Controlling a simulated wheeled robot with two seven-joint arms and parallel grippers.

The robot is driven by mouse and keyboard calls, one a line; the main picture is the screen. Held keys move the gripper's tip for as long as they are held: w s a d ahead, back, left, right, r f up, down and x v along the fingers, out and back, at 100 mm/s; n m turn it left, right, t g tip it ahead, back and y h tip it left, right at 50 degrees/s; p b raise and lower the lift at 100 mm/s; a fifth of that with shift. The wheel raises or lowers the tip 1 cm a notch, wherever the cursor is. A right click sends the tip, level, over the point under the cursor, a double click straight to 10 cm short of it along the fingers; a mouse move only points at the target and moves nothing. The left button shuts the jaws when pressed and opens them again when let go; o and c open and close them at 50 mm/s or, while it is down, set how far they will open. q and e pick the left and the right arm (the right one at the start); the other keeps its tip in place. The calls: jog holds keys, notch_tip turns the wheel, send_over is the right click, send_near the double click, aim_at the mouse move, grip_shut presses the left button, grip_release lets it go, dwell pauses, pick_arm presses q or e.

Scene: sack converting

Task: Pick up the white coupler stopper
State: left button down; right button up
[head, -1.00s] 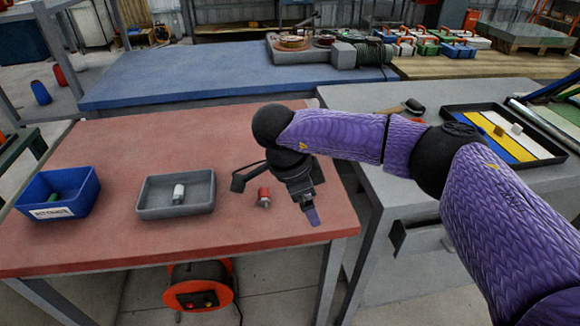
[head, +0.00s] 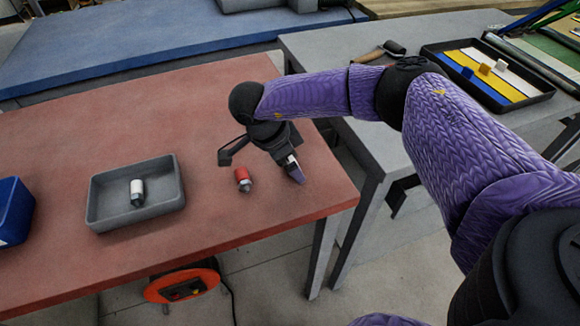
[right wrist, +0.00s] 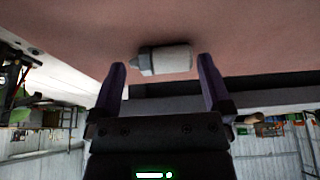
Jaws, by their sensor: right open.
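A white coupler stopper with a grey end (right wrist: 172,58) lies on its side on the red tabletop in the right wrist view, just beyond and between my fingertips. My right gripper (right wrist: 160,75) is open, one finger on either side of the stopper and not closed on it. In the head view the right gripper (head: 293,172) points down low over the red table near its right edge, with a small white patch showing at its fingers. Another white stopper with a dark end (head: 137,191) lies in the grey tray (head: 160,207). My left gripper is out of view.
A red stopper (head: 243,178) stands on the red table (head: 90,140), left of the right gripper. A blue bin (head: 14,212) is at the left edge. A grey table (head: 340,60) to the right holds a black tray (head: 450,62) and a hammer (head: 382,50).

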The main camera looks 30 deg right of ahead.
jog(key=shift+f, duration=0.1)
jog(key=c, duration=1)
jog(key=shift+c, duration=0.2)
